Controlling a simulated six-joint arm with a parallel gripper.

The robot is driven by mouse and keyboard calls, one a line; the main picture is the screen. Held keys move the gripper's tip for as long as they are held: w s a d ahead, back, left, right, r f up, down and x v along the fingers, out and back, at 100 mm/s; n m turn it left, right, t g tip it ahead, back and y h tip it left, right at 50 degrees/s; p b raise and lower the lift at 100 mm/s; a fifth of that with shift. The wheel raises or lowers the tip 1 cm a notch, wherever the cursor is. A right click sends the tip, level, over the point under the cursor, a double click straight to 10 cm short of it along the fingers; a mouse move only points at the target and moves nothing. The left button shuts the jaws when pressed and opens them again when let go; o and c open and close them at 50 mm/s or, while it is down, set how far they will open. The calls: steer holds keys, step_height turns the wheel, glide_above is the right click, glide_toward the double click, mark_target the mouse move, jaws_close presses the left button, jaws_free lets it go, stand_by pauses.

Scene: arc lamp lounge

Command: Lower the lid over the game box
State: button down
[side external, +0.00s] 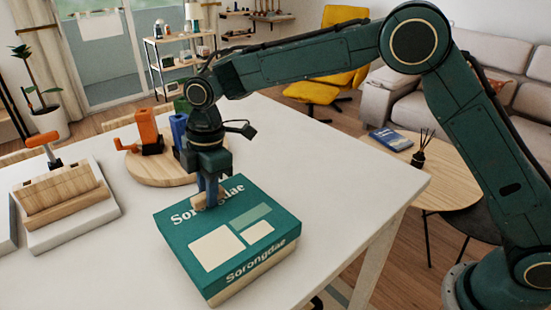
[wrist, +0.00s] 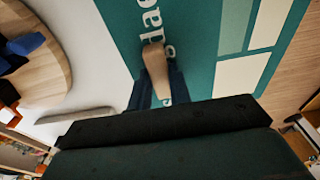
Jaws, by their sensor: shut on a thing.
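The teal lid (side external: 215,218), printed "Sorongdae" with pale panels, lies over the game box (side external: 256,270) on the white table. A cream strip of the box shows below the lid's front right edge. The lid looks roughly level; whether it is fully down cannot be told. My gripper (side external: 208,195) is above the lid's far left part, its blue fingers shut on the small wooden handle (side external: 198,203) on the lid's top. In the wrist view the handle (wrist: 155,70) stands between the fingers, with the teal lid (wrist: 195,50) beneath.
A round wooden board (side external: 150,172) with orange, blue and green pieces stands close behind the box. A wooden holder on a pale slab (side external: 65,200) is at the left. The white table (side external: 335,180) is clear right of the box. A side table (side external: 445,185) stands beyond.

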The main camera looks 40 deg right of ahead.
steer(key=shift+f, duration=1.5)
steer(key=c, duration=1.2)
jaws_free()
step_height(320, 180, up, 14)
steer(key=d, duration=0.1)
steer(key=shift+d, duration=0.35)
steer(key=shift+f, duration=0.1)
